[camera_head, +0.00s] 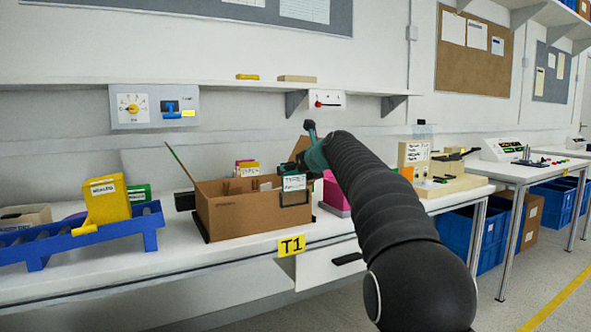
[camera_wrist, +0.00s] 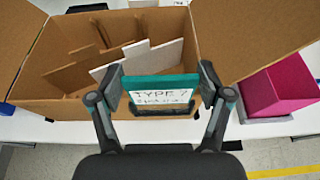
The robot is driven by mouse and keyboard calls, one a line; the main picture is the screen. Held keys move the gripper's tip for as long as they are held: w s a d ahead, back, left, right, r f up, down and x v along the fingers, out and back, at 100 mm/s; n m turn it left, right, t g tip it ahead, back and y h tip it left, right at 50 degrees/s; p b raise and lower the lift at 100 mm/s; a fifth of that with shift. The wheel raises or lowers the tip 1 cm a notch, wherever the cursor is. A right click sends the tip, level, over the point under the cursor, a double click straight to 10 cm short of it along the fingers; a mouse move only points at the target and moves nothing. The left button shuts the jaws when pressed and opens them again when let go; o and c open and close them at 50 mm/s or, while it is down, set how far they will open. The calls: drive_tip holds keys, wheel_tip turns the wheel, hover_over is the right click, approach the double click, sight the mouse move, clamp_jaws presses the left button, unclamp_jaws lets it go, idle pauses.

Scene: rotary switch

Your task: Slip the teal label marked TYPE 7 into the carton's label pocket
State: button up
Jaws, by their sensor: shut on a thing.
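The teal label (camera_wrist: 161,93) has a white face reading TYPE 7 and a smaller second line. My gripper (camera_wrist: 162,82) is shut on it by its left and right edges. The open brown carton (camera_head: 238,213) stands on the bench. Its label pocket (camera_head: 295,200) is a dark frame on the front wall, toward the right. In the head view, the label (camera_head: 294,183) is upright right above the pocket. In the wrist view, its lower edge meets the dark pocket frame (camera_wrist: 162,111); I cannot tell whether it is inside.
Flat pieces (camera_wrist: 150,58) stand inside the carton, whose flaps are open. A magenta box (camera_head: 335,192) is close on the right. A blue rack (camera_head: 85,234) with a yellow bin (camera_head: 107,200) stands at left. The bench front is clear.

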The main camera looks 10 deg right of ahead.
sight(295, 182)
drive_tip(key=shift+f+b, duration=1.15)
drive_tip(key=shift+f, duration=0.75)
drive_tip(key=o, duration=0.7)
drive_tip(key=v, duration=1.2)
